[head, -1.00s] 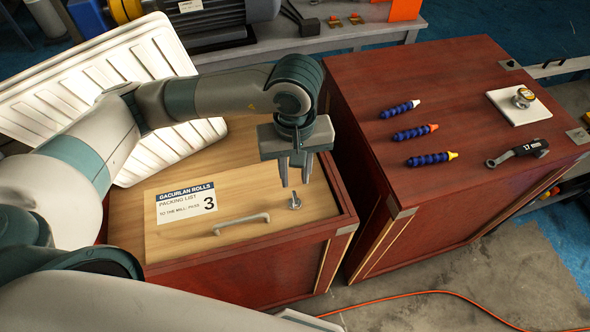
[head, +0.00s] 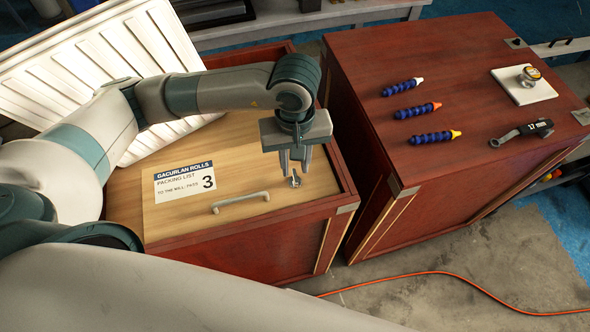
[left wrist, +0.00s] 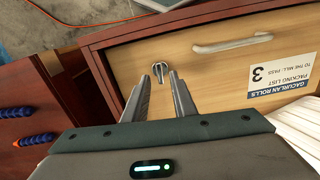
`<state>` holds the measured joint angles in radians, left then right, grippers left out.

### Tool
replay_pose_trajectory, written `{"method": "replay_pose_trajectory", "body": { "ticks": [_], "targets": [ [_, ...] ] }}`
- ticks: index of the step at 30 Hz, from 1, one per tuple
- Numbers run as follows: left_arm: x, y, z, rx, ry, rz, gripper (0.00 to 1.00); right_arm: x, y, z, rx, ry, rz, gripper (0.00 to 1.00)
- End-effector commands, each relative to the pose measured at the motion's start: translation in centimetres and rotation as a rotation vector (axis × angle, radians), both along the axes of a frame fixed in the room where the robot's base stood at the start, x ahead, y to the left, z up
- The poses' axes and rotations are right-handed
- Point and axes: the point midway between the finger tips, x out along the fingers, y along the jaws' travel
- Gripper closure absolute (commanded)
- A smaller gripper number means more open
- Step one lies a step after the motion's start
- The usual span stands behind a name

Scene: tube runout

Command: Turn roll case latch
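The roll case latch (head: 294,182) is a small metal turn piece on the light wooden lid (head: 150,220) of the left case, near the lid's right front part. It also shows in the left wrist view (left wrist: 158,70), just ahead of my fingertips. My left gripper (head: 295,171) points down just above the latch. Its two fingers are apart with nothing visibly held between them, and in the left wrist view (left wrist: 157,84) they flank the line to the latch. I cannot tell whether they touch it. My right gripper is not in view.
A metal handle (head: 240,201) and a packing label (head: 184,181) are on the lid. A second red-brown case (head: 450,75) stands to the right, bearing blue-handled tools (head: 417,111), a wrench (head: 522,132) and a gauge on a white plate (head: 515,95). An orange cable (head: 440,274) crosses the floor.

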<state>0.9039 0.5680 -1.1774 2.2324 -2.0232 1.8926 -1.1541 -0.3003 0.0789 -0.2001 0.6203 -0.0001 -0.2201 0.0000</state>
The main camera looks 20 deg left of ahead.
Motion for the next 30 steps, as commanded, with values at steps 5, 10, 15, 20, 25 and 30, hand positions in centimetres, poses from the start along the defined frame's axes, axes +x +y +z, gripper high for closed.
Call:
{"method": "replay_pose_trajectory", "body": {
  "ticks": [5,10,15,20,25,30],
  "targets": [
    [-0.1,0.0,-1.9,0.0,0.002,0.001,0.76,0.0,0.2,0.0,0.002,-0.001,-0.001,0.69],
    [0.0,0.0,-2.8,0.0,-0.001,-0.001,0.76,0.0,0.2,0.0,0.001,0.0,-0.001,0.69],
    [0.0,0.0,-2.9,0.0,-0.001,-0.001,0.76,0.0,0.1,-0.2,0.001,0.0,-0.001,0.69],
    [0.0,0.0,-3.0,0.0,-0.001,0.0,0.76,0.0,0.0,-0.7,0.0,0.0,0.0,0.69],
    [0.0,0.0,-3.0,0.0,-0.001,0.0,0.76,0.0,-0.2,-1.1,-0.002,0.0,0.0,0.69],
    [0.0,0.0,-3.1,0.0,-0.001,0.0,0.76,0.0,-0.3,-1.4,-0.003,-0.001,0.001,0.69]
  ]
}}
